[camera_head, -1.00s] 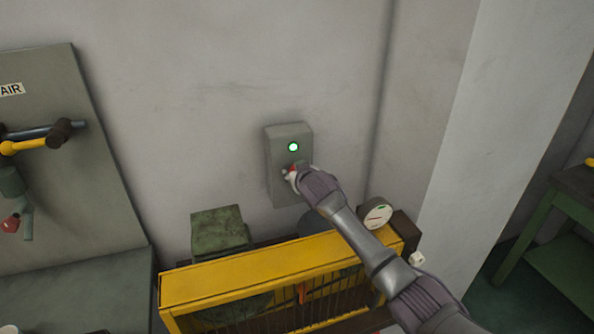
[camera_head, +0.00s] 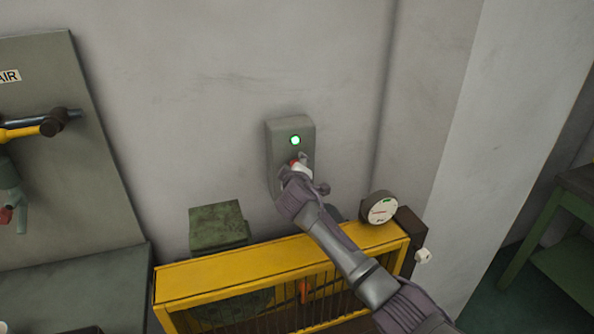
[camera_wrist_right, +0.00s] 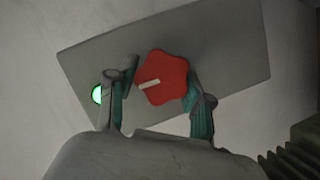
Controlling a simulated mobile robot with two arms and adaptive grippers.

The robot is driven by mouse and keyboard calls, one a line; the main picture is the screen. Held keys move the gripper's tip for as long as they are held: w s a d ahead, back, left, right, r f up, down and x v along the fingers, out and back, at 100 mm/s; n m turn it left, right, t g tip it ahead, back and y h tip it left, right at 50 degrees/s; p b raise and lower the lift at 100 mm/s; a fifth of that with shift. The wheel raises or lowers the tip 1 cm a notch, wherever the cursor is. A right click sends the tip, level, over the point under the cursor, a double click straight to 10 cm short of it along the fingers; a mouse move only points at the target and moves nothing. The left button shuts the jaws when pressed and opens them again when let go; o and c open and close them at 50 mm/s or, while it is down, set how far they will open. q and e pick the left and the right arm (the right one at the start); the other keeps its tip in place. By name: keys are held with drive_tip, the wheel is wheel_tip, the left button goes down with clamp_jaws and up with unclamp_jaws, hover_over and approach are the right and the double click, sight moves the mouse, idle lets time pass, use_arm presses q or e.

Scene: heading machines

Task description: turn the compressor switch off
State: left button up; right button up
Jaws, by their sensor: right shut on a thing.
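The compressor switch box (camera_head: 280,145) is a grey box on the wall, with a lit green lamp (camera_head: 295,140) near its top. Its red knob (camera_wrist_right: 162,78) has a white mark and shows clearly in the right wrist view. In the head view only a bit of the knob shows past my gripper. My right gripper (camera_wrist_right: 155,92) is at the box, with one finger on each side of the knob, shut on it. The green lamp also shows in the wrist view (camera_wrist_right: 97,94), beside the left finger. My left gripper is not in view.
A yellow guard frame (camera_head: 240,264) stands below the box, under my right arm. A round gauge (camera_head: 380,208) is at its right end and a dark green block (camera_head: 217,226) behind its left. A grey tool panel (camera_head: 60,150) is at the left.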

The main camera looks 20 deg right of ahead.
drive_tip(key=shift+n, duration=0.3)
idle(0.4)
drive_tip(key=o, duration=1.2)
drive_tip(key=v, duration=1.2)
drive_tip(key=shift+f, duration=0.15)
drive_tip(key=shift+f, duration=0.1)
